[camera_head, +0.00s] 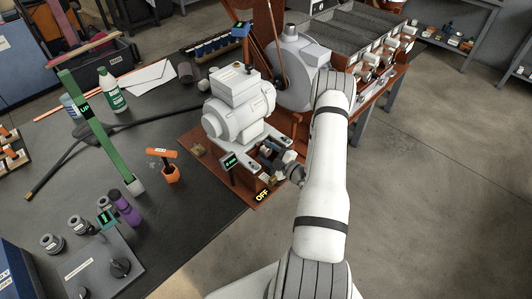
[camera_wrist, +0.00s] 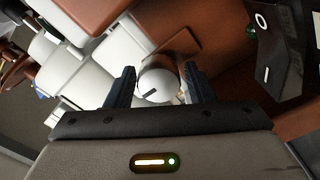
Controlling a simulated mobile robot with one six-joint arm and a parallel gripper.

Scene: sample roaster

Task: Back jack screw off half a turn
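In the wrist view, a round pale knob-like head with a dark line across its face (camera_wrist: 152,92), which looks like the jack screw, sits between the two dark fingers of my gripper (camera_wrist: 158,82). The fingers flank it closely on both sides; I cannot tell whether they press on it. In the head view, my gripper (camera_head: 271,153) is low beside the grey motor (camera_head: 238,108), at the near edge of its rust-red base. The screw is hidden there by my gripper and arm. A small green-lit display (camera_head: 229,161) stands left of my gripper; its text is too small to read surely.
An orange-lettered OFF sign (camera_head: 263,196) is at the base's front corner. Open floor lies right.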

